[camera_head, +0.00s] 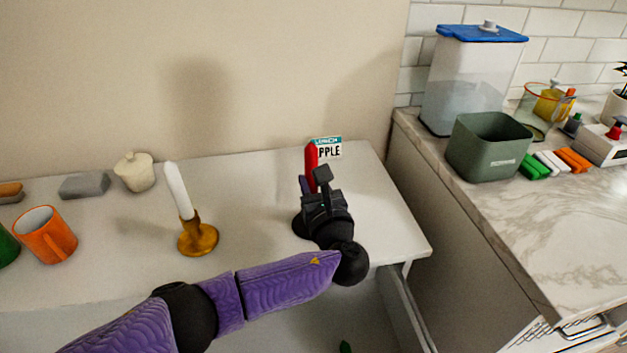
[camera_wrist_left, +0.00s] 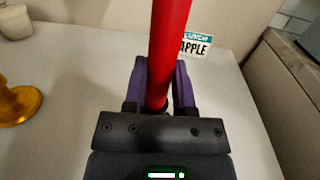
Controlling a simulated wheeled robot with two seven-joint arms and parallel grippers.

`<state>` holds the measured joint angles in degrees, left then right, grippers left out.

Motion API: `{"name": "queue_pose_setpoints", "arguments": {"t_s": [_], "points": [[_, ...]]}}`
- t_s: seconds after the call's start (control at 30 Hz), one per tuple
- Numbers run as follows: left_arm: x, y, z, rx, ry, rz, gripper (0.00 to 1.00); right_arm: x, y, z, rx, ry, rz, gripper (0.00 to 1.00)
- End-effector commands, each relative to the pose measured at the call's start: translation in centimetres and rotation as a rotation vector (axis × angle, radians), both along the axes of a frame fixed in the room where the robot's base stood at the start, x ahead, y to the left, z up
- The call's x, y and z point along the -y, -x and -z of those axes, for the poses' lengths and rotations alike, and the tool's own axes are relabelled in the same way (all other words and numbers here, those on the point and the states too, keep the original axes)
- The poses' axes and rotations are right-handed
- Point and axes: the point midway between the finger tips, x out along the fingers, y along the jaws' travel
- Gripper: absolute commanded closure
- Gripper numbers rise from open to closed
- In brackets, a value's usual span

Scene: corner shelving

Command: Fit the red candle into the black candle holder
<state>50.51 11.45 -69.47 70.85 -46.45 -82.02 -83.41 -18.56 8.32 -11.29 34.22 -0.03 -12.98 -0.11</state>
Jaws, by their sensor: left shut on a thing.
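The red candle (camera_head: 311,163) stands upright above the back right part of the white top. My left gripper (camera_head: 307,184) is shut on it, with purple fingers on both sides; the candle (camera_wrist_left: 168,50) also rises between the fingertips (camera_wrist_left: 163,88) in the left wrist view. The black candle holder (camera_head: 299,227) shows only as a dark round edge of its base, below and behind my left gripper. The rest of it is hidden, so I cannot tell whether the candle's lower end is in it. My right gripper is not in view.
A gold holder (camera_head: 198,238) with a white candle (camera_head: 178,190) stands to the left. An orange mug (camera_head: 46,236), a cream pot (camera_head: 135,172) and a grey block (camera_head: 84,186) are farther left. A small sign (camera_head: 328,148) stands behind the red candle. A marble counter (camera_head: 560,230) is right.

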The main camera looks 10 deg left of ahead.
Motion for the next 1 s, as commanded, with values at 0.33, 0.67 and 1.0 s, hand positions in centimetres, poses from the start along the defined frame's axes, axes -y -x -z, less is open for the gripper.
{"name": "queue_pose_setpoints", "arguments": {"t_s": [0.33,0.67,1.0], "points": [[0.0,0.0,0.1,0.000,0.001,0.000,0.26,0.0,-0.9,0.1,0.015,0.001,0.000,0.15],[1.7,3.0,-0.2,-0.003,0.004,0.003,0.26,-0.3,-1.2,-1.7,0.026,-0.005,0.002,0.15],[4.6,8.6,0.3,0.000,0.001,0.000,0.26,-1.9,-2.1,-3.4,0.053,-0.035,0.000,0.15]]}}
